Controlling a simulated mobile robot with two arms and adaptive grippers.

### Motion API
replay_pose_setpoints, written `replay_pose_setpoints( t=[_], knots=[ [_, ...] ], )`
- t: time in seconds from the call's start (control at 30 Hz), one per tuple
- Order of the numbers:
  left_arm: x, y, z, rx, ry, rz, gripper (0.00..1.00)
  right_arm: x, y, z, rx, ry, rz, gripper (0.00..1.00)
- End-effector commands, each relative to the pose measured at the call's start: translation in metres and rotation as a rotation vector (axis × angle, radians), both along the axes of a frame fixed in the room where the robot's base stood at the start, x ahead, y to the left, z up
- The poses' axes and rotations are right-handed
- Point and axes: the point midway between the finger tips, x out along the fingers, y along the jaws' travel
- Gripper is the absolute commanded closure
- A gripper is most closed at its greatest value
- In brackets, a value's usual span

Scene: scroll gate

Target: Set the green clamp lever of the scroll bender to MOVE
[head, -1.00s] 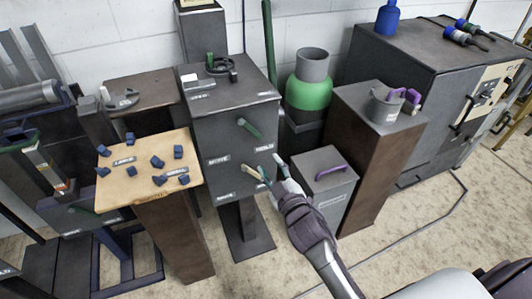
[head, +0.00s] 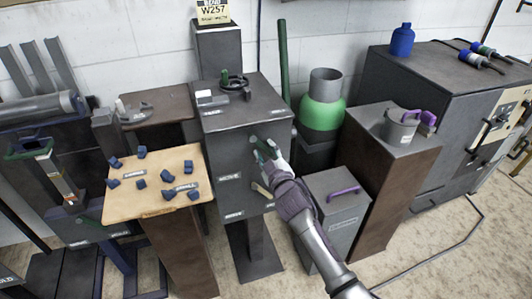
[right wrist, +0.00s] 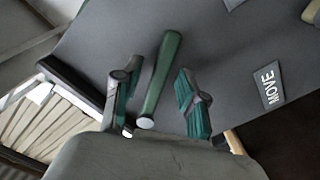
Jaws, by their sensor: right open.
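The green clamp lever (right wrist: 164,75) is in the right wrist view, a green bar on the dark grey front of the scroll bender (head: 235,105). It lies between the two fingers of my right gripper (right wrist: 155,95), with a visible gap on either side. The gripper is open, with green ribbed pads. In the head view my right gripper (head: 267,153) is at the bender's front and mostly hides the lever. The MOVE label (right wrist: 269,85) is right of the gripper in the right wrist view. My left gripper is not in view.
A wooden-coloured lever (head: 261,190) is just below my right gripper. A table with blue blocks (head: 140,208) stands to the left. A grey box with a purple handle (head: 338,222) stands close right of my forearm. A green cylinder (head: 321,115) stands behind.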

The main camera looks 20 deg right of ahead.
Motion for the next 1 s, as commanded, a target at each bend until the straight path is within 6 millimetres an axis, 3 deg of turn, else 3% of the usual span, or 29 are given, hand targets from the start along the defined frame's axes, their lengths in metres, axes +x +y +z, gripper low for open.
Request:
replay_pose_setpoints(
  t=[0.27,0.5,1.0],
  knots=[
    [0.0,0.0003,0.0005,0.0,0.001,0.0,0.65,0.0011,0.0002,0.0,0.0,0.0,0.0,0.6],
    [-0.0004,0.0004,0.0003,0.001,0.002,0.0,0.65,0.0009,0.0001,-0.0001,0.0,0.0,0.0,1.0],
    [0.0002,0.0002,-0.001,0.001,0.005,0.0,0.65,0.0044,0.0002,-0.0018,0.01,0.001,0.001,1.0]
  ],
)
